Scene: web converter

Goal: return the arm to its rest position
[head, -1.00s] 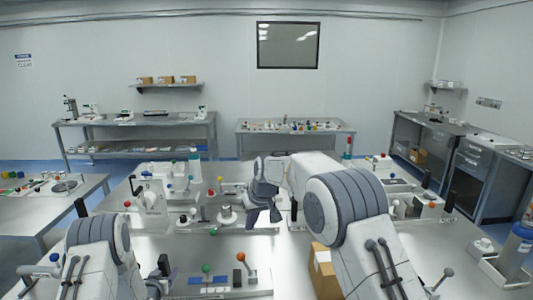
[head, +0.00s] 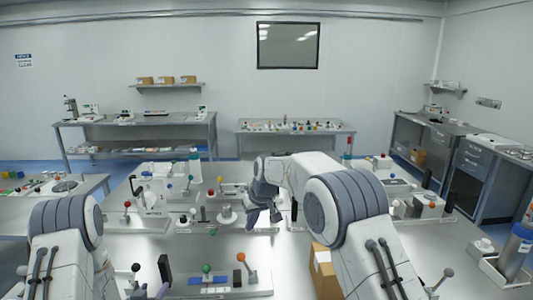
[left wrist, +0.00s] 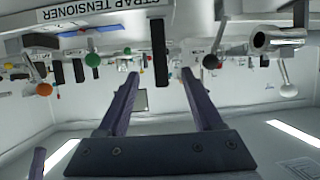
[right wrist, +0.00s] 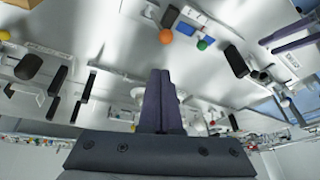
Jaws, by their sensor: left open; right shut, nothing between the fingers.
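My left arm (head: 68,232) comes in at the lower left, bent low. My left gripper (left wrist: 160,74) is open and empty in the left wrist view, its two fingers wide apart. In the head view it is low at the bottom edge, mostly hidden and hard to make out. My right arm (head: 335,205) reaches forward over the middle of the bench. My right gripper (right wrist: 160,72) is shut with nothing between its fingers. In the head view it points down above the bench near the white knob fixture.
The steel bench (head: 330,255) carries lever fixtures with a green ball (head: 207,268) and an orange ball (head: 241,257) close in front. A cardboard box (head: 322,265) is beneath my right arm. A panel labelled strap tensioner (left wrist: 90,14) shows in the left wrist view. A blue cylinder (head: 518,245) stands at the right.

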